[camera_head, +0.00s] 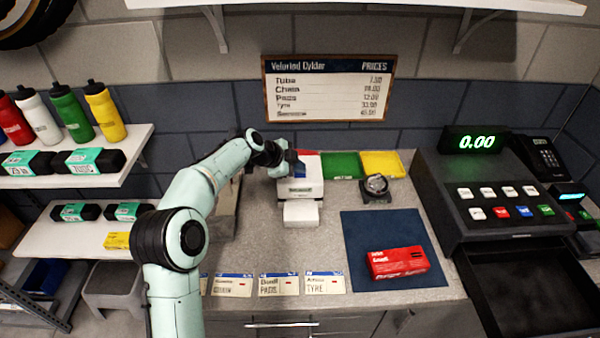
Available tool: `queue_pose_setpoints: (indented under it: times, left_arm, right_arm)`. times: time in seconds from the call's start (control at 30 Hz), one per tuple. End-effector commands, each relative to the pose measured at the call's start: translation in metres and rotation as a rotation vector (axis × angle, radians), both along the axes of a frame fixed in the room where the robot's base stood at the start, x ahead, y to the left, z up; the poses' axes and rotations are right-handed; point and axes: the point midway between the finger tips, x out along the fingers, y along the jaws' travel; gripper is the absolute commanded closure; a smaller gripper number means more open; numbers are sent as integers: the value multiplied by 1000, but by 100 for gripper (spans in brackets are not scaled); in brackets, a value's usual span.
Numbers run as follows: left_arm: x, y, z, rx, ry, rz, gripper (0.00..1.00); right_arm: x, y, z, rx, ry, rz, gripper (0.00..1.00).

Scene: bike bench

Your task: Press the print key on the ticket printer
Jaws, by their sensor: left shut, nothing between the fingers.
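The ticket printer appears to be the small white box (313,189) on the bench below the price board, with a dark label on its front. A white block or slip (301,214) sits at its front. My left gripper (297,169) is shut and empty, right over the printer's top at its back left. It hides that part of the printer, and the print key cannot be made out. A small blue patch shows at the fingertips. I cannot tell whether the fingertips touch the printer. My right gripper is not in view.
Green (342,165) and yellow (382,164) trays and a dark round-topped object (376,188) stand right of the printer. A red box (398,262) lies on a blue mat (372,225). Cards (279,284) line the front edge. A cash register (490,190) with an open drawer stands right.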

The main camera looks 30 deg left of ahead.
Motion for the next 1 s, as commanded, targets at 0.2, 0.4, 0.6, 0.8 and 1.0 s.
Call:
queue_pose_setpoints:
  times: [0.2,0.4,0.6,0.8,1.0]
  left_arm:
    - [0,0,-3,0,1,-1,100]
    - [0,0,-3,0,1,-1,100]
    - [0,0,3,0,0,0,100]
    - [0,0,10,0,-1,1,100]
    - [0,0,9,0,0,0,100]
  right_arm:
    - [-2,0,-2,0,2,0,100]
    - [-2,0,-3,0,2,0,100]
    - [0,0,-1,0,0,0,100]
    - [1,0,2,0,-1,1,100]
    - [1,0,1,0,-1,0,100]
